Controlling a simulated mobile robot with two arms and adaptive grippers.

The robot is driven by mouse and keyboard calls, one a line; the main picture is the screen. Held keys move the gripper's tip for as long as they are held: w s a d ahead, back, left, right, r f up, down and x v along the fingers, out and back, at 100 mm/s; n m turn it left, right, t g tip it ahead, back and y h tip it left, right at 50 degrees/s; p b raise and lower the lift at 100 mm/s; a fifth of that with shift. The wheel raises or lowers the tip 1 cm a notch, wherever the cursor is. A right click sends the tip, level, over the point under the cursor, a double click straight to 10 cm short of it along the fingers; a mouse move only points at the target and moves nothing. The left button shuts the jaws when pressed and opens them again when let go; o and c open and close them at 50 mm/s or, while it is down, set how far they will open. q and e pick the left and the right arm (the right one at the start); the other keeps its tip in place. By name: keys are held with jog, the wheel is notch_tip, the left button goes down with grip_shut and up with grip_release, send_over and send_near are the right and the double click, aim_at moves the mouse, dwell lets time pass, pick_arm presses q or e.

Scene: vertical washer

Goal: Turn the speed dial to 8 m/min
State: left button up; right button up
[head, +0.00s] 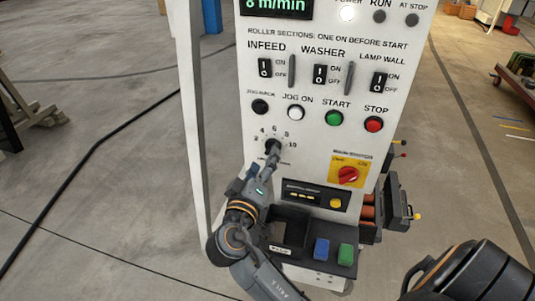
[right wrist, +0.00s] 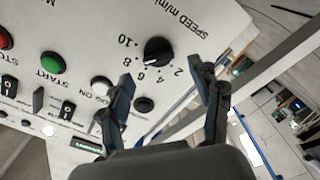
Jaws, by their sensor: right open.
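The speed dial (head: 273,146) is a black round knob on the white control panel (head: 310,165), ringed by numbers from 2 to 10. It also shows upside down in the right wrist view (right wrist: 158,51); its white pointer mark is too small to read surely. The display (head: 277,8) at the panel's top reads 8 m/min in green. My right gripper (head: 272,160) is at the dial's lower side in the head view. In the right wrist view its two fingers (right wrist: 162,74) are spread and empty, with the dial just beyond and between the tips, apparently apart. My left gripper is not in view.
Above the dial are the black jog-back button (head: 260,106), white jog-on button (head: 296,112), green start button (head: 334,118) and red stop button (head: 373,124). A red rotary switch on yellow (head: 348,174) is to the right.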

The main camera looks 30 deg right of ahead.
jog(key=v, duration=0.7)
jog(key=shift+s+a, duration=0.25)
jog(key=shift+a, duration=0.05)
